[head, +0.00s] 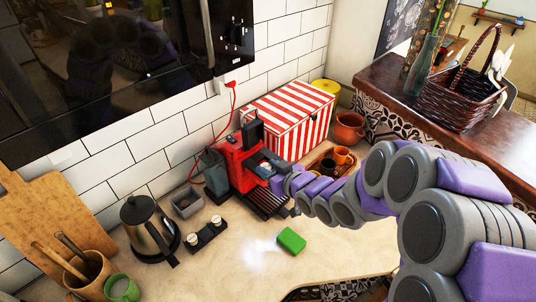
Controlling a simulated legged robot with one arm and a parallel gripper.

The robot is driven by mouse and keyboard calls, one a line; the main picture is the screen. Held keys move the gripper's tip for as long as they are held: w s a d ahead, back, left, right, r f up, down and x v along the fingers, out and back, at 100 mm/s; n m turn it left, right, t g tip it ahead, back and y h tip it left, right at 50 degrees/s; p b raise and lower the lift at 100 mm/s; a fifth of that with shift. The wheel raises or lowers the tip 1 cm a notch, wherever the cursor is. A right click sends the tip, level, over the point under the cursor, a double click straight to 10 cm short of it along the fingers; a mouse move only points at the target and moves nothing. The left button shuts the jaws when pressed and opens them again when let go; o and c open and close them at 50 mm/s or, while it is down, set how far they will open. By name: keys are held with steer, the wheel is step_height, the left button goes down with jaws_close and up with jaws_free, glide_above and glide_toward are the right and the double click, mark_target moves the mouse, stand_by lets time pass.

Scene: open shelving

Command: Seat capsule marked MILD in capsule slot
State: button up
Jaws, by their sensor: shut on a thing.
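The red coffee machine (236,165) stands against the tiled wall, its dark lever (252,131) raised. My gripper (267,171) is at the machine's upper front, small and partly merged with it in this view. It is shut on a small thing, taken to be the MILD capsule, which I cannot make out. The capsule slot is also hidden, so whether the capsule touches it cannot be told. A black capsule holder (206,234) lies on the counter left of the machine with two light-topped capsules in it. No lettering is readable.
A kettle (148,228), grey open box (186,203) and green sponge (291,240) are on the counter. A striped box (290,115) stands behind the machine. A tray with cups (333,163) sits right of it, near my arm. The front counter is clear around the sponge.

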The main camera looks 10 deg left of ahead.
steer(key=w, duration=0.2)
steer(key=w+a, duration=0.1)
steer(key=w, duration=0.2)
steer(key=w+a+f, duration=0.1)
steer(key=w, duration=0.2)
steer(key=shift+w+a, duration=0.1)
steer(key=shift+a, duration=0.1)
steer(key=shift+a+f+b, duration=0.1)
steer(key=shift+f+b, duration=0.55)
steer(key=shift+f, duration=1.15)
steer(key=shift+f, duration=0.2)
steer(key=o, duration=0.7)
steer(key=shift+c, duration=0.2)
steer(key=o, duration=0.3)
steer(key=shift+f, duration=0.1)
steer(key=shift+o, duration=0.2)
